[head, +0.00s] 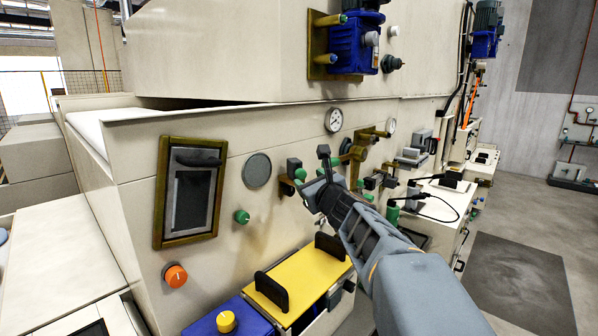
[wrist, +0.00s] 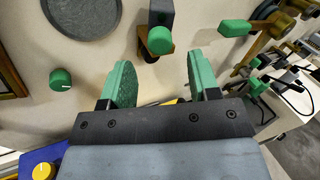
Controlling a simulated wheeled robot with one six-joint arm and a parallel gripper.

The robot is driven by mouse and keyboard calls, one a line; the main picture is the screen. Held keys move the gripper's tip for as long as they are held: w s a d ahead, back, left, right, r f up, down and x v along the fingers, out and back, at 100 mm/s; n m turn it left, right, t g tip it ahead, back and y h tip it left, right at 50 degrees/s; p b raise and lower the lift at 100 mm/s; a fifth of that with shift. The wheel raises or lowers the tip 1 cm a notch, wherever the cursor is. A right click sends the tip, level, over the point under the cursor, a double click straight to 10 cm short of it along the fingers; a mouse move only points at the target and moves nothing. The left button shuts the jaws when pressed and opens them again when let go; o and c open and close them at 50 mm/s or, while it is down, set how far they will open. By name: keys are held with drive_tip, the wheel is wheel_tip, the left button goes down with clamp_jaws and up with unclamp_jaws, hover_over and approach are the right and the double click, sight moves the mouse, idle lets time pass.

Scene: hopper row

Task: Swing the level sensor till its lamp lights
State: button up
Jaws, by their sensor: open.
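What looks like the level sensor is a small dark grey box with a green round end (wrist: 160,40) on a brown bracket on the cream panel. In the head view it (head: 293,164) sits just left of my gripper's tips. My gripper (head: 316,172) is open and empty in front of the panel. In the wrist view its two green finger pads (wrist: 162,84) stand apart, with the sensor beyond them, above the gap between them. The fingers look clear of the sensor. I cannot make out a lit lamp on it.
A brass lever with a green grip (wrist: 236,28) is close on the right. A green knob (wrist: 60,80) and a round grey disc (head: 257,170) are to the left. A yellow-topped box with black handles (head: 300,276) juts out below. Black cables (head: 440,206) hang at right.

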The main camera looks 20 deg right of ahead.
sight(302, 175)
drive_tip(key=w+p, duration=0.1)
drive_tip(key=w, duration=0.6)
drive_tip(key=shift+w, duration=0.4)
